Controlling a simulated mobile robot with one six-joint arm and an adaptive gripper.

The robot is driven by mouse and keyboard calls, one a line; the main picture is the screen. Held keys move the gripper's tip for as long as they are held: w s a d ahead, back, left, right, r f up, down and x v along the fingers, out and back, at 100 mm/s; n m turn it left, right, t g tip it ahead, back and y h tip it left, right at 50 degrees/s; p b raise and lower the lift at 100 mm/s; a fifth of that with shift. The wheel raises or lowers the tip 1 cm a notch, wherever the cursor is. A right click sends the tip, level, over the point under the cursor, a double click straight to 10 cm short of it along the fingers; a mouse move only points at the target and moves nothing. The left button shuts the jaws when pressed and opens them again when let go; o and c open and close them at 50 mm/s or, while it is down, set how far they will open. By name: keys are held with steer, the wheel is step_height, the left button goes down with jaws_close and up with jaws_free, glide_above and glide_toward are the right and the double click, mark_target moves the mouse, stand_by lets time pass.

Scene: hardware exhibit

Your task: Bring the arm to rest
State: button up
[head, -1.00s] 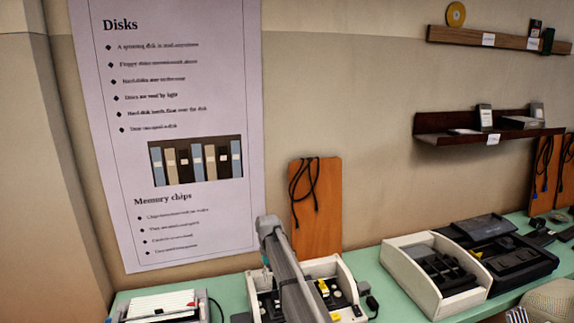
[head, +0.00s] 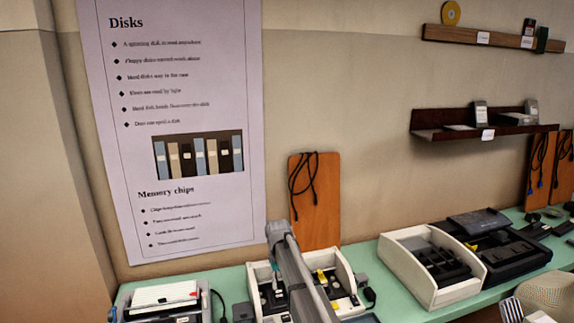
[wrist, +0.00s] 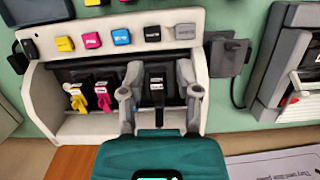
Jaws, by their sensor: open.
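My gripper (wrist: 158,76) is open in the wrist view, with its two grey fingers apart at a white cartridge holder (wrist: 38,95). A black cartridge (wrist: 156,92) stands in the holder and shows between the fingers. I cannot tell whether the fingers touch it. A yellow cartridge (wrist: 77,98) and a magenta cartridge (wrist: 103,97) stand in the holder to the left. In the head view my grey arm (head: 292,268) reaches over the same holder (head: 345,272), and my gripper is hard to make out there.
A green table (head: 230,281) runs along the wall. A white tray with dark compartments (head: 398,262) stands right of the holder, beside black devices (head: 497,250). A printer-like device (head: 165,298) stands left. In the wrist view a dark adapter (wrist: 227,55) with a cable sits close right.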

steer(key=s+d+f+m+t+b, duration=0.1)
steer(key=s+d+f+b, duration=0.3)
steer(key=s+d, duration=0.5)
steer(key=s+d+f+m+t+b, duration=0.1)
steer(key=s+d+f+b, duration=0.3)
steer(key=s+d, duration=0.6)
steer(key=s+f, duration=0.1)
steer(key=s, duration=0.4)
steer(key=shift+s+d+f+m+t+y+b, duration=0.15)
steer(key=shift+s+m+t+y+b, duration=0.15)
steer(key=shift+s+m, duration=0.1)
